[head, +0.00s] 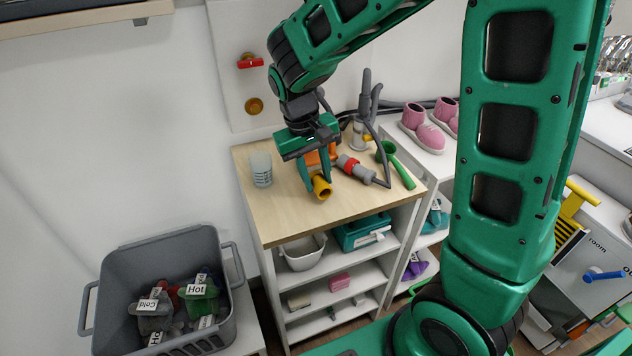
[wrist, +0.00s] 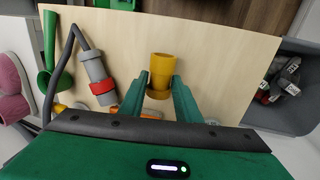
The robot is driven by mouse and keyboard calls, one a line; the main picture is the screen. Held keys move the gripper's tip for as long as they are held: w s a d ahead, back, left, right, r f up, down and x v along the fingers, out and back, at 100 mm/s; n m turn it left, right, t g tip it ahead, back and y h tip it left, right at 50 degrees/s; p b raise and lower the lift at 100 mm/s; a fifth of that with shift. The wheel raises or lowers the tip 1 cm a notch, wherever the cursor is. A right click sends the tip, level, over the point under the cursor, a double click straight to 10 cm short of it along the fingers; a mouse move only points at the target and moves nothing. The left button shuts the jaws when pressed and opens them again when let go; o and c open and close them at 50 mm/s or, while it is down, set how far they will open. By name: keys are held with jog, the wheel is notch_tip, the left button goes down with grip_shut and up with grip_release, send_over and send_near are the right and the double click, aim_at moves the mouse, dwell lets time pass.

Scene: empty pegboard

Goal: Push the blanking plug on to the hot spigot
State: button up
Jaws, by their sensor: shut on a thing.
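My gripper (head: 315,180) is shut on a yellow, cylindrical, stepped piece that I take for the blanking plug (head: 322,188). In the wrist view, the plug (wrist: 161,70) sits between the two green fingertips (wrist: 160,88), its narrower end pointing away from the palm. It is over the wooden bench top; I cannot tell whether it touches it. On the white wall panel are a red-handled fitting (head: 250,62) and, below it, a round brass-coloured fitting (head: 254,106). No label shows on either, so I cannot tell which is the hot spigot. Both are apart from the plug.
On the bench top (head: 275,212) are a clear cup (head: 261,169), a grey hose connector with a red ring (head: 354,169), a green scoop (head: 396,165) and an orange item (head: 318,156) partly behind my gripper. A grey crate (head: 165,250) with tags stands at lower left.

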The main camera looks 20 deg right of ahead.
notch_tip(320, 180, up, 2)
jog(key=s+a+r, duration=0.5)
jog(key=a+r, duration=0.2)
jog(key=a, duration=0.3)
jog(key=shift+a, duration=0.3)
jog(key=o, duration=0.5)
jog(key=shift+c, duration=0.2)
jog(key=c, duration=0.5)
jog(key=shift+d+f, duration=0.1)
